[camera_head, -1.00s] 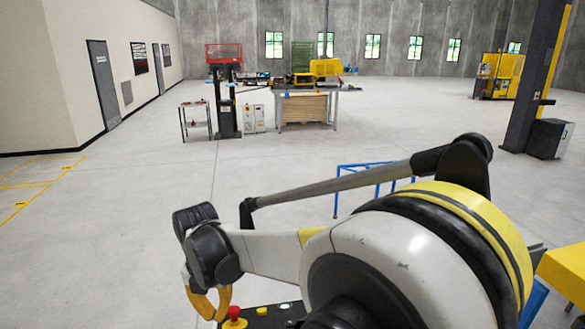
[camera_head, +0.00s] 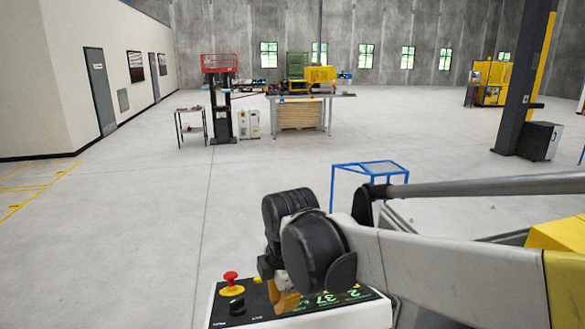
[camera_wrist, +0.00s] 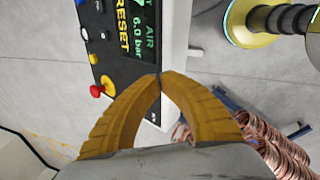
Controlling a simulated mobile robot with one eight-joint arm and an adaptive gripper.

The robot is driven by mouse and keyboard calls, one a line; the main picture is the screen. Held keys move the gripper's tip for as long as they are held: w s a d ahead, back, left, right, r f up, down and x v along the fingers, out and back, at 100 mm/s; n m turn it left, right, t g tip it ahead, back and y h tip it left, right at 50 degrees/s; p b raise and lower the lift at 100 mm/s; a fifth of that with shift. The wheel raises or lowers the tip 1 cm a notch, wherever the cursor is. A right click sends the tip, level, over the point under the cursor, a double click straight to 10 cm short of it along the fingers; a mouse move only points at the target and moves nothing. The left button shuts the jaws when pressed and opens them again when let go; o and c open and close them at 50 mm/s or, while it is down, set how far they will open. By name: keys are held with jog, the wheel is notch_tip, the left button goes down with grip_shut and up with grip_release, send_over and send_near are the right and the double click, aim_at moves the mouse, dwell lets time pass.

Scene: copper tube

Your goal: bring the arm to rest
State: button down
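My arm is bent in front of the body camera, with its forearm reaching in from the right. My gripper (camera_wrist: 160,76) has two curved orange fingers. Their tips meet in the wrist view, with nothing seen between them. In the head view my gripper (camera_head: 285,300) hangs low in front of the control panel and is partly hidden by the wrist.
A control panel (camera_head: 228,308) with a red button (camera_head: 231,277) lies close by the gripper. Coiled copper tube (camera_wrist: 285,152) shows in the wrist view. A blue-framed stand (camera_head: 335,185) is beyond the arm. Open floor (camera_head: 110,240) lies left, with a workbench (camera_head: 340,96) far off.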

jog(key=s+d+f+m+t+b, duration=0.1)
jog(key=s+d+f+m+b, duration=0.3)
jog(key=d+m, duration=0.3)
jog(key=s+d+f+m+t+b, duration=0.2)
jog(key=s+d+f+m+b, duration=0.2)
jog(key=d+f+m+b, duration=0.2)
jog(key=s+d+f+m+t+h+b, duration=0.1)
jog(key=s+d+f+m+b, duration=0.4)
jog(key=d+f+m+b, duration=0.1)
jog(key=d+f+m, duration=0.1)
jog(key=d+m, duration=0.1)
jog(key=m, duration=0.1)
jog(key=shift+d+f+m+t, duration=0.2)
jog(key=shift+d+m+t, duration=0.15)
jog(key=shift+m+t, duration=0.05)
